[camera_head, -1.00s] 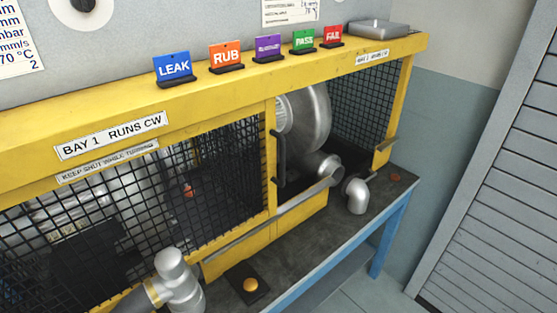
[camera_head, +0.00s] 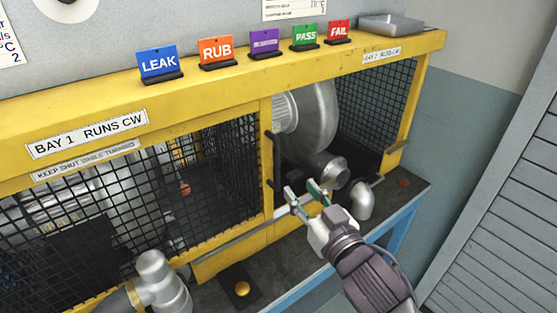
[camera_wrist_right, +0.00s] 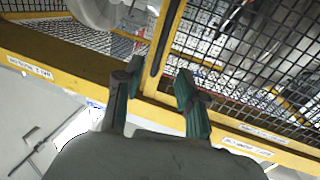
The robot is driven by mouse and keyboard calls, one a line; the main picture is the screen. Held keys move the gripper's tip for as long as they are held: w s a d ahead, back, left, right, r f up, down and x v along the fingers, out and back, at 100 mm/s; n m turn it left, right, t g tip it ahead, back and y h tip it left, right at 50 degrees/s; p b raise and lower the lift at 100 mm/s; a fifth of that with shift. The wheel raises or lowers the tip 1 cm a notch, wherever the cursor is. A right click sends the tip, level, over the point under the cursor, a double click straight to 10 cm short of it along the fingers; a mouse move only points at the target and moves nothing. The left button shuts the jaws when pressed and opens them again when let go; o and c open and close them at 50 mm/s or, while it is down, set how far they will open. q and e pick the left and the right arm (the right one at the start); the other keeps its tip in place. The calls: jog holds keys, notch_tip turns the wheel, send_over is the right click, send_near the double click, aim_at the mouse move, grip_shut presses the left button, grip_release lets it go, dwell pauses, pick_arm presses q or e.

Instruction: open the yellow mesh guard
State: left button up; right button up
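The yellow mesh guard (camera_head: 267,122) is a yellow frame along the bench with black mesh panels. The mesh panel (camera_head: 215,165) on the left, at Bay 1, covers its bay. Right of the yellow post, an opening shows a silver blower (camera_head: 316,115). A dark upright handle (camera_head: 277,160) stands at that post. My right gripper (camera_head: 301,188) is open and empty, just below and right of the handle, apparently apart from it. In the right wrist view, its spread fingers (camera_wrist_right: 154,82) frame a yellow post (camera_wrist_right: 163,45). My left gripper is not in view.
LEAK (camera_head: 159,63), RUB (camera_head: 216,51), purple (camera_head: 265,42), PASS (camera_head: 306,36) and FAIL (camera_head: 339,31) signs stand on the top ledge beside a grey tray (camera_head: 391,24). A pipe elbow (camera_head: 362,200) and an orange button (camera_head: 242,289) are on the bench.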

aim_at(279, 164)
jog(key=p+x, duration=0.2)
jog(key=x, duration=0.8)
jog(key=shift+a, duration=0.1)
jog(key=shift+x, duration=0.8)
jog(key=shift+c, duration=0.2)
grip_shut()
